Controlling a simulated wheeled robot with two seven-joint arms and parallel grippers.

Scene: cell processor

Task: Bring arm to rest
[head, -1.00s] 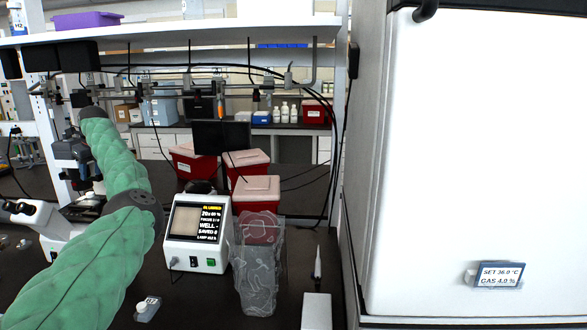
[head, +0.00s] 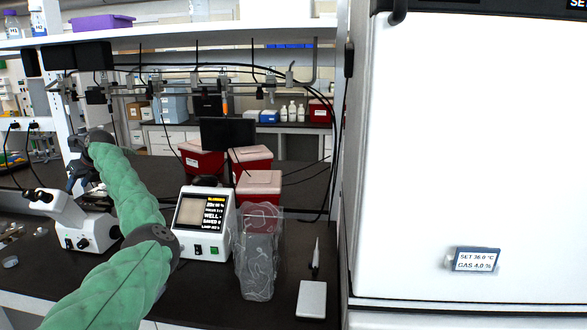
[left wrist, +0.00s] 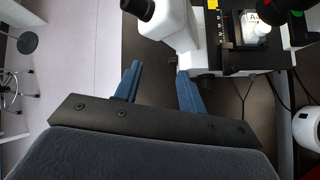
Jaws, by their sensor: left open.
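My left arm, in a green quilted sleeve, reaches in from the lower left of the head view. My left gripper (head: 76,180) is at its far end, beside and behind the white microscope (head: 88,228). In the left wrist view, the gripper's two blue fingers (left wrist: 160,86) are spread apart with nothing between them. The microscope also shows in the left wrist view (left wrist: 178,22), just beyond the fingertips. A small white item with a label (left wrist: 257,27) sits on the black stage at the upper right. My right gripper is not seen.
A white display box (head: 203,222) stands right of my arm, with a clear patterned bag (head: 259,262) beside it. Red bins (head: 259,187) stand behind. A white incubator (head: 460,160) fills the right side. A shelf (head: 190,38) runs above the bench. A pipette (head: 316,255) stands near a white block (head: 311,299).

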